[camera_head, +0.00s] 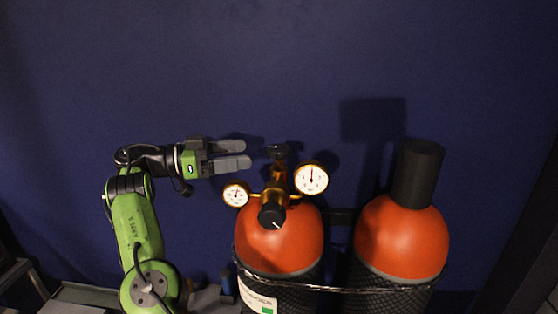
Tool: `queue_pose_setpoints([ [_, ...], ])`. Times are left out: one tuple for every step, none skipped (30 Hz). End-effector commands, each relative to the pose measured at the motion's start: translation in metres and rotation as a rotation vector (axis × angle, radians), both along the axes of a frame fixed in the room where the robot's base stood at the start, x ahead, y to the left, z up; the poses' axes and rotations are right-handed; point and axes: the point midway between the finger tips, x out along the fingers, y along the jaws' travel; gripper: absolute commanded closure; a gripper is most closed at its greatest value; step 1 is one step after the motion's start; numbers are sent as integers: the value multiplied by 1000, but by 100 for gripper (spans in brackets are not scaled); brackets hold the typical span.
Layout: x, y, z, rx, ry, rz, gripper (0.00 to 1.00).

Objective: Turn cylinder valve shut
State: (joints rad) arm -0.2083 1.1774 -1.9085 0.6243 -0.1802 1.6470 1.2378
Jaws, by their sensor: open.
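The left gas cylinder (293,247) has an orange top and a dark mesh-covered body. A brass regulator (279,188) with two round white gauges sits on it. A dark valve knob (278,151) is at the top of the brass fitting, and another black knob (271,216) faces the camera. My gripper (248,154) comes in from the left with its two grey fingers pointing right. The fingers are apart and nothing shows between them. Their tips are just left of the valve knob; whether they touch it I cannot tell.
A second orange-topped cylinder (402,240) with a tall black cap (417,174) stands to the right. A chain or strap (340,289) runs across both cylinders. The blue wall (270,60) is behind them. Space above the gripper looks clear. Grey equipment (85,295) is at the lower left.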

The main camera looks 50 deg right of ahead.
Motion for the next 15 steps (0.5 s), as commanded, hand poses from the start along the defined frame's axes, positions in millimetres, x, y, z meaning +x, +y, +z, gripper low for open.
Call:
queue_pose_setpoints([
  [-8,-11,-9,2,-1,-5,18],
  [-12,-17,-9,1,0,-3,18],
  [-17,-26,-8,1,-2,-3,18],
  [-21,-33,-7,1,-1,-4,18],
  [-25,-39,-7,1,-1,-4,18],
  [-31,-47,-6,1,-3,-4,18],
  [-35,-54,-5,1,-1,-5,18],
  [-38,-59,-5,1,-1,-4,18],
  [-42,-66,-5,1,-1,-3,18],
  [-45,-71,-4,0,-1,-3,18],
  [-47,-75,-4,1,1,-2,18],
  [-50,-80,-3,0,1,-2,18],
  [-52,-82,-3,0,1,-1,18],
  [-53,-84,-3,0,1,-1,18],
  [-54,-86,-2,0,1,1,18],
])
